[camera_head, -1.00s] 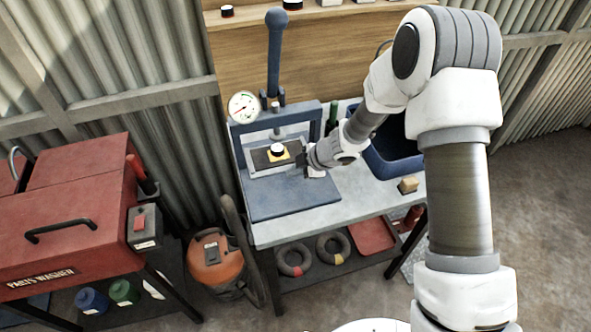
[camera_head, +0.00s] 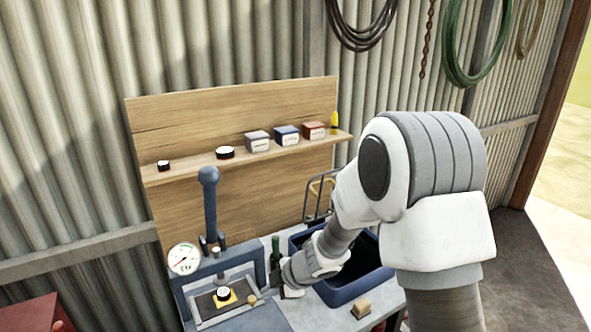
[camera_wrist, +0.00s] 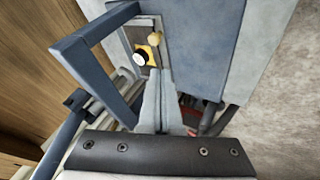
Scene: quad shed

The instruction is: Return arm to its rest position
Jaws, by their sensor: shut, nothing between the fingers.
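My arm reaches down from the right in the head view, bent at the elbow. My gripper (camera_head: 287,291) is at its end, beside the blue press (camera_head: 262,262) and partly hidden by the wrist. In the wrist view my gripper (camera_wrist: 158,76) has its two grey fingers together, with nothing between them. Beyond the fingertips is the press plate, carrying a yellow pad (camera_wrist: 152,41) and a black-rimmed white round piece (camera_wrist: 139,58). The same round piece (camera_head: 223,293) shows on the plate in the head view. A tan knob (camera_head: 253,299) is beside it.
The press lever (camera_head: 209,205) stands upright near a gauge (camera_head: 184,259). A dark blue bin (camera_head: 345,288), a green bottle (camera_head: 275,250) and a tan block (camera_head: 361,309) are close to my forearm. Behind, a wooden shelf (camera_head: 190,170) holds several small boxes and round pieces.

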